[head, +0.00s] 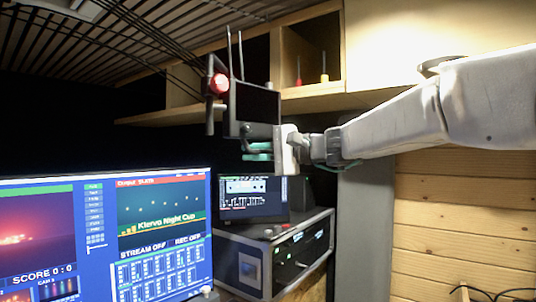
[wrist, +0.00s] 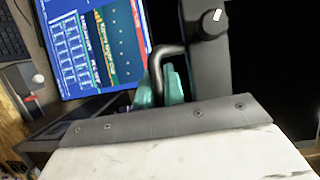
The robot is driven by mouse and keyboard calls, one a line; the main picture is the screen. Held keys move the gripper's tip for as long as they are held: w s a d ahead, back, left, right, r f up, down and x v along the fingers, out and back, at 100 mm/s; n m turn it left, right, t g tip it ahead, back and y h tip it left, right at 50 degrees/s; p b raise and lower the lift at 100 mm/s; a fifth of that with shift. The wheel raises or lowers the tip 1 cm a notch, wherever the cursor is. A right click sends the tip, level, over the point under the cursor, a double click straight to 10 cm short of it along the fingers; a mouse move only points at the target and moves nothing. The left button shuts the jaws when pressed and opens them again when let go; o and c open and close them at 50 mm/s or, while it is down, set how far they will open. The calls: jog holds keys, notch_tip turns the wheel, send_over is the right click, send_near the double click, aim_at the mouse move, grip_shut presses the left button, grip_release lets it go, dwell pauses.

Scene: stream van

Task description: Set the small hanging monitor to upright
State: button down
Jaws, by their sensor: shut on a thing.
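The small hanging monitor (head: 257,103) is in the upper middle of the head view, with a dark screen and a grey frame. Two thin rods rise above it, and a red knob (head: 219,84) is at its left. I cannot tell its exact tilt. My gripper (head: 258,151) is just below the monitor's lower edge, its teal fingers pointing left. In the wrist view, the teal fingers (wrist: 163,90) are closed around a dark bent handle (wrist: 157,66). Beside it is a dark bar with a round knob (wrist: 214,21). My wrist housing hides part of the fingers.
A large lit monitor (head: 105,237) fills the lower left. A smaller lit screen (head: 250,198) and a rack case (head: 283,256) stand below my gripper. A wooden shelf (head: 310,103) is behind, and cables (head: 135,30) run overhead.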

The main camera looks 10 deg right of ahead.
jog(key=c, duration=1.8)
grip_release()
jog(key=shift+f, duration=0.25)
jog(key=shift+o, duration=0.2)
jog(key=shift+d, duration=0.1)
jog(key=shift+r, duration=0.1)
jog(key=shift+d, duration=0.1)
jog(key=v, duration=0.7)
jog(key=shift+s+d, duration=0.2)
jog(key=shift+d, duration=0.05)
